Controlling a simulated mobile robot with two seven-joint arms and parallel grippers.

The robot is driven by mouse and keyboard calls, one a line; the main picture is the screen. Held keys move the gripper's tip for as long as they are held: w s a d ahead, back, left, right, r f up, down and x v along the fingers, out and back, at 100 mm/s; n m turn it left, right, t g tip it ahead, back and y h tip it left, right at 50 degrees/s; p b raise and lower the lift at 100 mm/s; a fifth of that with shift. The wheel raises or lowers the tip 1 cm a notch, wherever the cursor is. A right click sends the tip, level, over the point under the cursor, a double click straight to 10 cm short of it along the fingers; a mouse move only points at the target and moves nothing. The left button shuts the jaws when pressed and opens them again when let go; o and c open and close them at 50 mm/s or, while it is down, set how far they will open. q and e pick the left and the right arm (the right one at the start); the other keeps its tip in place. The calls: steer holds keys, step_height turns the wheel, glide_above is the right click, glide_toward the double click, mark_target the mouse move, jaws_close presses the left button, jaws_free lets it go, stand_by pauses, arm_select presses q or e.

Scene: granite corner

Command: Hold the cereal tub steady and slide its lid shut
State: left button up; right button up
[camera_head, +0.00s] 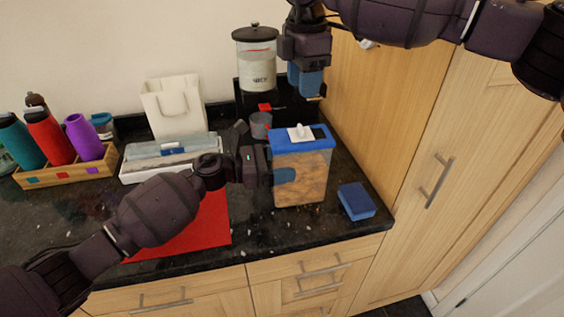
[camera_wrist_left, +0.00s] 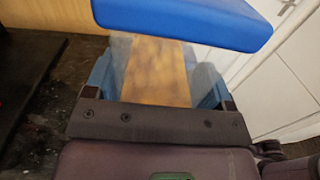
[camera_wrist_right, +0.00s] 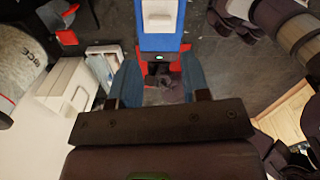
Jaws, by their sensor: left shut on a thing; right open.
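The cereal tub (camera_head: 300,185) stands upright on the granite worktop, clear-walled with tan contents. Its blue lid (camera_head: 281,143) has a white slider (camera_head: 299,132) on top, with a dark opening to the slider's right. My left gripper (camera_head: 283,176) is shut on the tub's body below the lid. In the left wrist view, the tub (camera_wrist_left: 157,70) is between its fingers, under the lid (camera_wrist_left: 190,20). My right gripper (camera_head: 306,82) is open and empty, above the tub and apart from it. The right wrist view shows the lid (camera_wrist_right: 165,42) and white slider (camera_wrist_right: 158,16) beyond its fingers.
A blue sponge (camera_head: 356,201) lies right of the tub. A grey cup (camera_head: 261,125) and a lidded jar (camera_head: 257,65) on a black stand are behind. A red mat (camera_head: 205,222), white bag (camera_head: 173,107) and bottle caddy (camera_head: 65,173) are left. A tall wooden cabinet (camera_head: 400,130) bounds the right.

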steer(key=shift+a+r, duration=0.15)
steer(key=shift+r, duration=0.15)
steer(key=c, duration=0.4)
steer(key=shift+n+t+h, duration=0.4)
steer(key=shift+n, duration=0.2)
steer(key=a, duration=0.2)
steer(key=s+a+r, duration=0.1)
steer(key=a, duration=0.1)
steer(key=s+a, duration=0.1)
steer(key=a, duration=0.1)
steer(key=shift+r, duration=0.25)
jaws_close()
steer(key=shift+s+a+f+m+h, duration=0.1)
steer(key=shift+a+f+m+h, duration=0.15)
steer(key=shift+a+m+h, duration=0.35)
steer(key=shift+s+a+f+m+h, duration=0.15)
steer(key=shift+a+f+m+h, duration=0.1)
steer(key=shift+a+m+h, duration=0.35)
steer(key=shift+s+a+f+m+h, duration=0.1)
steer(key=shift+a+f+m+h, duration=0.15)
steer(key=shift+a+m+h, duration=0.35)
steer(key=shift+a, duration=0.1)
